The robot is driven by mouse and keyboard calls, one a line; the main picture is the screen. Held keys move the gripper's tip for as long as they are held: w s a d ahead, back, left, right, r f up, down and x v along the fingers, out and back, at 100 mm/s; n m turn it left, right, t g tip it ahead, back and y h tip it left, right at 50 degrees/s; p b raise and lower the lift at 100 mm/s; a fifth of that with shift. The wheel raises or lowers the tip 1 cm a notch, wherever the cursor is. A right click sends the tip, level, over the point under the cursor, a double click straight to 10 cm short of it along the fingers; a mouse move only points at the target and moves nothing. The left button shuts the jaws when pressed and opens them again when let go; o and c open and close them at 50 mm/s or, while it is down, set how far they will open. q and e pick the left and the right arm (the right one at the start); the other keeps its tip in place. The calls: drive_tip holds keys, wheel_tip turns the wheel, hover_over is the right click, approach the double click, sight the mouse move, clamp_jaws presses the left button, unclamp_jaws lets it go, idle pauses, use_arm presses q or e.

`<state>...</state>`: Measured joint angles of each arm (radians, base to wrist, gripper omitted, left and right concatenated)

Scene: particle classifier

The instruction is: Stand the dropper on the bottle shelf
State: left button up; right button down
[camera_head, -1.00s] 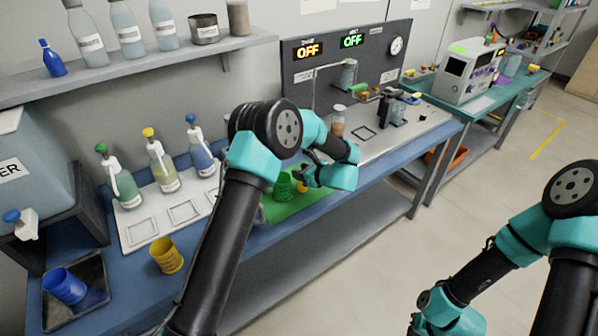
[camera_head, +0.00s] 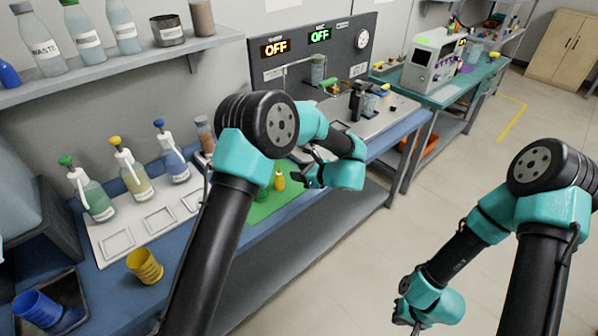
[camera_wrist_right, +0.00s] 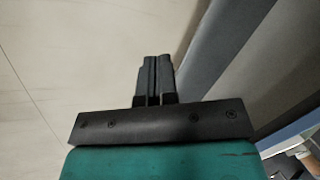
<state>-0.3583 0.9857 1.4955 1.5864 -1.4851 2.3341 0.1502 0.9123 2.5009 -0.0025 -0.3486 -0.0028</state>
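A small yellow dropper-like bottle (camera_head: 280,180) stands on the green mat (camera_head: 272,208), beside a green cup (camera_head: 263,192) mostly covered by my left arm. A small blue bottle (camera_head: 8,74) is cut by the left edge on the bottle shelf (camera_head: 130,60). I cannot tell which one the task means. My left gripper (camera_head: 303,173) is over the bench, just right of the yellow bottle. Its fingers are too small and hidden to judge. My right gripper (camera_wrist_right: 154,78) is shut and empty over the floor, away from the bench.
Several labelled bottles and a dark tin (camera_head: 167,31) stand on the shelf. Wash bottles (camera_head: 137,177) stand on a white tray (camera_head: 112,245). A yellow cup (camera_head: 144,266) and a blue cup (camera_head: 38,308) are at the front left. The floor at right is clear.

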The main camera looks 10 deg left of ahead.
drive_tip(key=c, duration=0.5)
unclamp_jaws()
drive_tip(key=shift+c, duration=0.2)
